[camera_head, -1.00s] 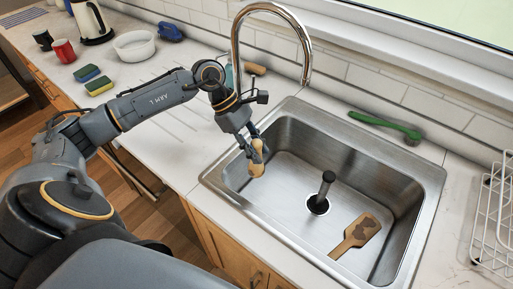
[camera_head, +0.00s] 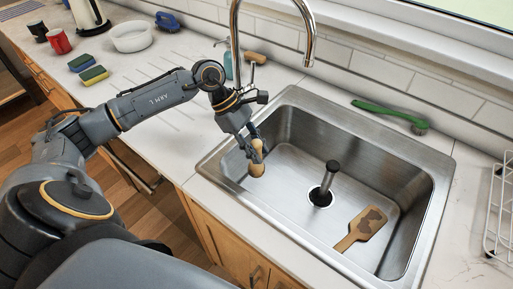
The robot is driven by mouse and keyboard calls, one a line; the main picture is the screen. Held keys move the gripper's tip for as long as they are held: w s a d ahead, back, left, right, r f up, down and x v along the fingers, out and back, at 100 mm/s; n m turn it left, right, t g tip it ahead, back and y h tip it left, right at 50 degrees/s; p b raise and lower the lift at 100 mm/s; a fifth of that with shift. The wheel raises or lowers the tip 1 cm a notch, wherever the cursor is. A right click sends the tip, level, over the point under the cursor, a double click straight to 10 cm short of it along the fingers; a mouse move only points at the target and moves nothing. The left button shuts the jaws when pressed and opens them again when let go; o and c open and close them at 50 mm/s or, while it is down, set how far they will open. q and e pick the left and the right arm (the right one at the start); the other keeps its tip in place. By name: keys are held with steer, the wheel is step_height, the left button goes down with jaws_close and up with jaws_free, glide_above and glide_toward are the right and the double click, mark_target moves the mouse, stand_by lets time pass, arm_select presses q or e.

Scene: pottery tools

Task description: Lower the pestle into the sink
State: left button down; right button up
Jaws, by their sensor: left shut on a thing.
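My left gripper (camera_head: 253,143) is shut on a light wooden pestle (camera_head: 257,168). The pestle hangs about upright, its rounded end down, over the left part of the steel sink (camera_head: 283,212). I cannot tell how far it is above the sink floor, or whether it touches it. The gripper's fingers hide the upper part of the pestle. In the sink, a dark, upright cylindrical thing (camera_head: 331,172) stands at the drain. A brown paddle-like wooden tool (camera_head: 362,228) with a dark patch lies on the sink floor at the right. My right gripper is out of view.
A chrome faucet (camera_head: 308,45) arches behind the sink. A green brush (camera_head: 390,114) lies on the back ledge, and a white wire rack (camera_head: 499,215) stands at the right. Sponges (camera_head: 94,75), mugs (camera_head: 59,41) and a white bowl (camera_head: 131,37) are on the left counter.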

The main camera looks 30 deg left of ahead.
mark_target(256, 171)
arm_select(q)
steer(key=shift+f+b, duration=3.05)
steer(key=shift+f, duration=0.3)
steer(key=shift+f+b, duration=1.4)
steer(key=shift+f, duration=0.15)
steer(key=c, duration=1)
jaws_free()
steer(key=shift+a+r, duration=0.1)
steer(key=shift+r, duration=0.05)
steer(key=v, duration=1.1)
steer(key=shift+a+r, duration=0.15)
steer(key=shift+r, duration=0.25)
